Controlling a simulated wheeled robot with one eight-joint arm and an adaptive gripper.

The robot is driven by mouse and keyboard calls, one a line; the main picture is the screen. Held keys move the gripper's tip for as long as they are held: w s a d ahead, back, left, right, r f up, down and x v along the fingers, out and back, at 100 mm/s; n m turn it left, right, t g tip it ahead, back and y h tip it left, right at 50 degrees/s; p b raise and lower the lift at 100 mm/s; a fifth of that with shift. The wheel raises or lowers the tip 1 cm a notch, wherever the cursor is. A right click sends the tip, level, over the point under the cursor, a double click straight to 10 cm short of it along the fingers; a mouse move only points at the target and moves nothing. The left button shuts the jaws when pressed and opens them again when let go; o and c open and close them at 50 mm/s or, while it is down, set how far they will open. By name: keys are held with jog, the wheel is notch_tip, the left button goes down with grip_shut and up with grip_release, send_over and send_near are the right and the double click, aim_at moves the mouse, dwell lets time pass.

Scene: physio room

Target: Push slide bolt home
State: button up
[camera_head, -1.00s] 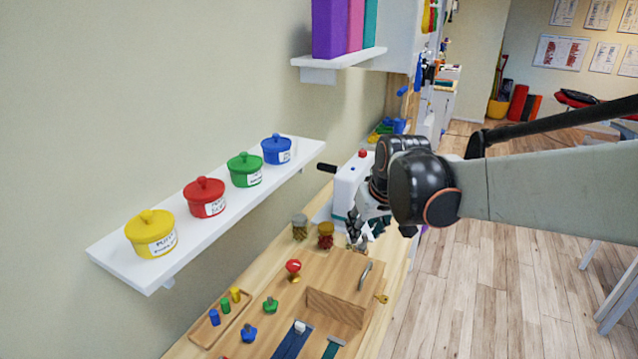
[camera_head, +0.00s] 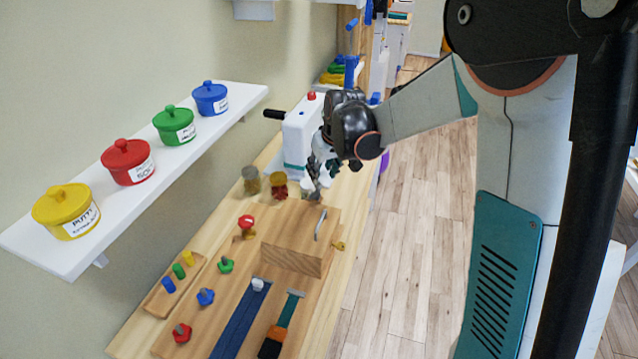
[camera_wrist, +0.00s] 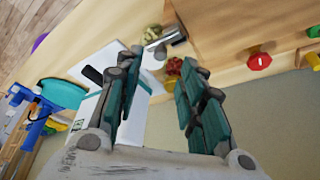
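A small metal fitting, perhaps the slide bolt, sits at the far end of the wooden activity board (camera_head: 240,262), just below my fingertips; the head view shows it too small and partly covered. In the wrist view a shiny metal cylinder (camera_wrist: 174,36) with brass-coloured round parts (camera_wrist: 153,33) lies beyond the fingertips. I cannot tell how far the bolt is slid. My gripper (camera_head: 316,178) is tilted down over that end of the board. In the wrist view its two teal-padded fingers (camera_wrist: 163,62) are apart with nothing between them.
A wooden box (camera_head: 292,258) with a metal handle (camera_head: 321,224) and brass key (camera_head: 339,246) stands close by. Two jars (camera_head: 279,186) and a white machine (camera_head: 300,140) are near the gripper. A shelf with coloured pots (camera_head: 128,163) runs along the left wall.

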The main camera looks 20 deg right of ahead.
aim_at(319, 187)
jog(key=b+x, duration=0.1)
jog(key=x, duration=0.5)
jog(key=shift+r, duration=0.1)
grip_shut()
